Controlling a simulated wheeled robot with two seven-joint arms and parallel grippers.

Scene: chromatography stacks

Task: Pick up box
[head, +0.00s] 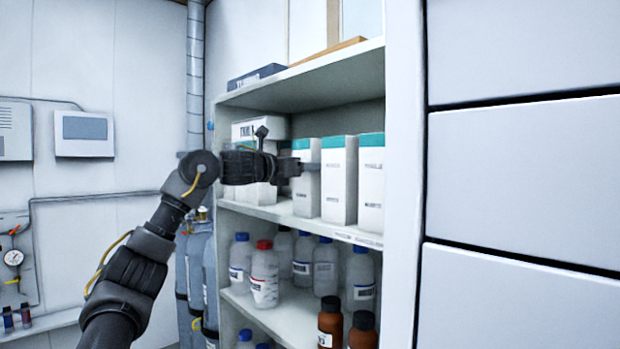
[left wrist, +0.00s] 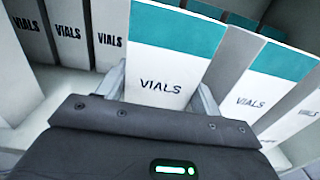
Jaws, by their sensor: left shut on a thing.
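A white box with a teal top band (head: 307,182) stands upright on the shelf at the left end of a row of similar boxes. My left gripper (head: 306,166) reaches in from the left and is shut on this box, with a finger showing across its front. In the left wrist view the box (left wrist: 165,75) is marked "VIALS" and sits between the two fingers (left wrist: 160,92). The box's lower part is hidden there by the gripper body. My right gripper is in neither view.
Two more teal-topped boxes (head: 339,180) (head: 370,185) stand close to its right. White boxes (head: 258,131) are behind my left gripper. Bottles (head: 265,275) fill the shelf below, and the upper shelf board (head: 320,80) lies overhead. A white cabinet (head: 520,180) is at right.

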